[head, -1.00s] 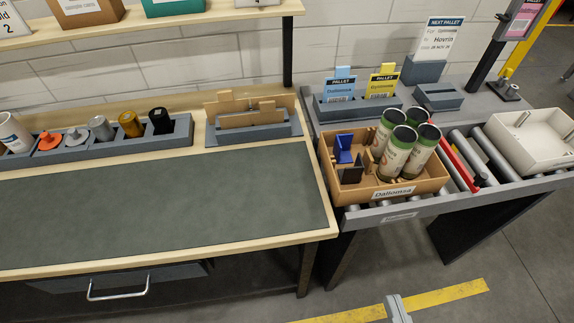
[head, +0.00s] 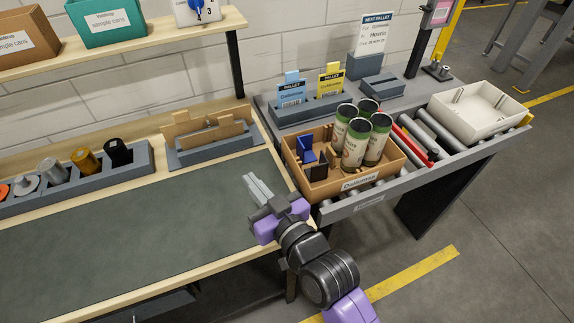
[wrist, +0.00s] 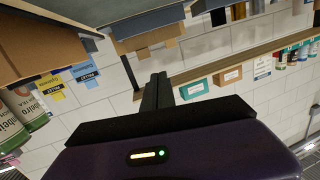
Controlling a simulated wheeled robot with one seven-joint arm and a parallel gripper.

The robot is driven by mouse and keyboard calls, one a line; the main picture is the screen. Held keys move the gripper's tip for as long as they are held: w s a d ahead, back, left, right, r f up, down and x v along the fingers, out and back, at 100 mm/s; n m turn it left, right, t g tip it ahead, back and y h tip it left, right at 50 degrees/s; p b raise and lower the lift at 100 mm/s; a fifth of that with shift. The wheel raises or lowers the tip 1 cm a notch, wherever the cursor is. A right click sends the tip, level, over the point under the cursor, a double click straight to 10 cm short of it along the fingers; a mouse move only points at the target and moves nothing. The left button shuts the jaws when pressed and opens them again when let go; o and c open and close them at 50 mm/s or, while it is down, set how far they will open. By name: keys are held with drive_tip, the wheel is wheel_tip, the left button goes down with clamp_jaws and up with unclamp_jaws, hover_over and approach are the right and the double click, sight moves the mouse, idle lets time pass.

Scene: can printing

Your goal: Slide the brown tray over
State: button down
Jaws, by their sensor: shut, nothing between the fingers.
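The brown tray (head: 318,187) sits on the roller conveyor at the right of the workbench, with a label on its front side. It holds several green-and-white cans (head: 356,143) at its right and blue and dark dividers at its left. Its side also shows at the upper left of the wrist view (wrist: 30,45), with cans (wrist: 22,108) beside it. My gripper (head: 258,185) is shut and empty, above the right end of the green mat, left of the tray and apart from it. Its closed fingers show in the wrist view (wrist: 156,92).
A white tray (head: 482,118) stands farther right on the rollers (head: 436,130), beyond a red bar (head: 412,144). Pallet cards (head: 330,84) stand in a grey holder behind the brown tray. A grey rack with brown pieces (head: 215,140) is at the mat's back edge.

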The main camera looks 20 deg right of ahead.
drive_tip(key=w+a+r+n+g+y, duration=0.1)
drive_tip(key=w+a+n+g, duration=0.1)
drive_tip(key=w+n+g, duration=0.45)
drive_tip(key=w+a+r+n+g+y, duration=0.1)
drive_tip(key=w+a+n, duration=0.15)
drive_tip(key=w, duration=0.75)
drive_tip(key=s+d+f+n+g+h, duration=0.2)
drive_tip(key=s+d+n+g+h, duration=0.55)
drive_tip(key=d, duration=0.45)
drive_tip(key=shift+m+g+y, duration=0.35)
drive_tip(key=shift+g+y, duration=0.45)
drive_tip(key=shift+y, duration=0.15)
drive_tip(key=f, duration=0.3)
drive_tip(key=f+p, duration=0.1)
drive_tip(key=f, duration=0.2)
drive_tip(key=f+p, duration=0.1)
drive_tip(key=f, duration=0.2)
drive_tip(key=shift+s, duration=0.25)
drive_tip(key=d, duration=0.1)
drive_tip(key=d+p, duration=0.1)
drive_tip(key=shift+d+r, duration=0.2)
drive_tip(key=shift+d, duration=0.2)
drive_tip(key=shift+d+f, duration=0.15)
drive_tip(key=shift+d, duration=0.5)
